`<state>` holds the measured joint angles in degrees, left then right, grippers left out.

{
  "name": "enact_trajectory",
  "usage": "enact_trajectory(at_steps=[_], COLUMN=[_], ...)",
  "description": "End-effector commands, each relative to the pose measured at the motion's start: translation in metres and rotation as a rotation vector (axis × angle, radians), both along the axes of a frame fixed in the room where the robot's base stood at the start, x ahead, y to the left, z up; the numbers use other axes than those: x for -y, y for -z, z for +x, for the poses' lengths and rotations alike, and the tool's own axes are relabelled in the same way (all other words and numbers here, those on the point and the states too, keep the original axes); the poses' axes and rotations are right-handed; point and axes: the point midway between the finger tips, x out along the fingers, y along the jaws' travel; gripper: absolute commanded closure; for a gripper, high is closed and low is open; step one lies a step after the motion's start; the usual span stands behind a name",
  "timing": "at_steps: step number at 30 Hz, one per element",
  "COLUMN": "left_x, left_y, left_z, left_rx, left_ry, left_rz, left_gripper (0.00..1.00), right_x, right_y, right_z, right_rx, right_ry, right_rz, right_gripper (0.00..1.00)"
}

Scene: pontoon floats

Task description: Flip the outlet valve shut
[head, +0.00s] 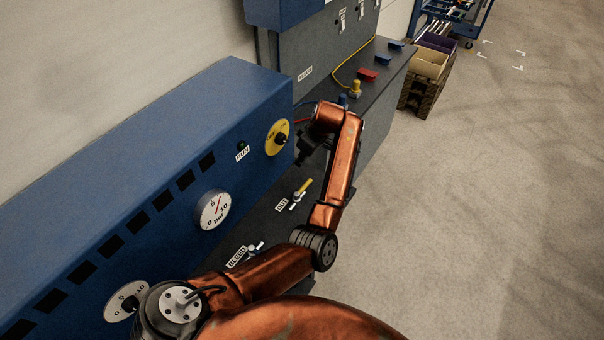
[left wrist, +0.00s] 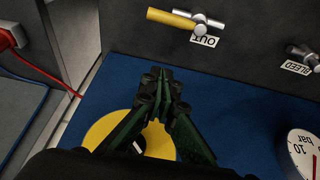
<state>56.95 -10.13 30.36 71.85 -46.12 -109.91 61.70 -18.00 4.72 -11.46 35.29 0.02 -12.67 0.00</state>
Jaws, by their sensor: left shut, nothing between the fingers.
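The outlet valve (head: 296,197) is a small silver fitting on the dark panel beside an OUT label (head: 282,204). Its yellow lever (head: 304,187) points up and right in the head view, away from the label. In the left wrist view the yellow lever (left wrist: 171,18) lies roughly in line with the silver fitting (left wrist: 208,20). My left gripper (head: 304,158) is shut and empty. Its fingertips (left wrist: 160,78) are apart from the lever, over the blue face in the wrist view, with the lever beyond them. My right gripper is not in view.
A yellow rotary switch (head: 278,138) on the blue cabinet is close to my left gripper. The bleed valve (head: 252,250) and a pressure gauge (head: 214,209) are nearby. A red plug with a cable (left wrist: 10,38) shows at the wrist view's left. Open floor (head: 470,220) lies right.

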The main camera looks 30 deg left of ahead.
Motion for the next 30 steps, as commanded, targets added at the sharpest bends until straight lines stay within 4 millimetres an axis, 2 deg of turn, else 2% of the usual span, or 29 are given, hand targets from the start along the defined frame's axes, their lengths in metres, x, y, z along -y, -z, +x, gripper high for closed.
enact_trajectory(at_steps=[2,4,11,17,18,24,30], left_x=[-0.003,-0.006,-0.022,-0.033,-0.022,0.0,0.005], left_y=[0.009,0.018,0.06,0.096,0.095,0.099,0.101], left_z=[0.002,0.002,0.005,0.008,0.007,0.003,0.001], left_rx=[-0.005,-0.008,-0.007,-0.006,-0.005,-0.003,-0.002], left_ry=[0.0,0.0,-0.001,0.001,0.005,0.003,0.0], left_rz=[0.0,-0.001,0.0,-0.001,-0.002,-0.002,0.0], left_gripper=[1.0,1.0,1.0,1.0,1.0,1.0,1.0], right_x=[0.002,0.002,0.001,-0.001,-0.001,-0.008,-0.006], right_y=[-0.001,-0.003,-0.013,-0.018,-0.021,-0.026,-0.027], right_z=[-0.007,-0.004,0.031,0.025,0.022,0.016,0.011], right_rx=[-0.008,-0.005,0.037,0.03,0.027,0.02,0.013], right_ry=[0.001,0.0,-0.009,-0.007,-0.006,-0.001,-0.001], right_rz=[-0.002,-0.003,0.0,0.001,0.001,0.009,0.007], right_gripper=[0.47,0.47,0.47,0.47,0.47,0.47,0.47])
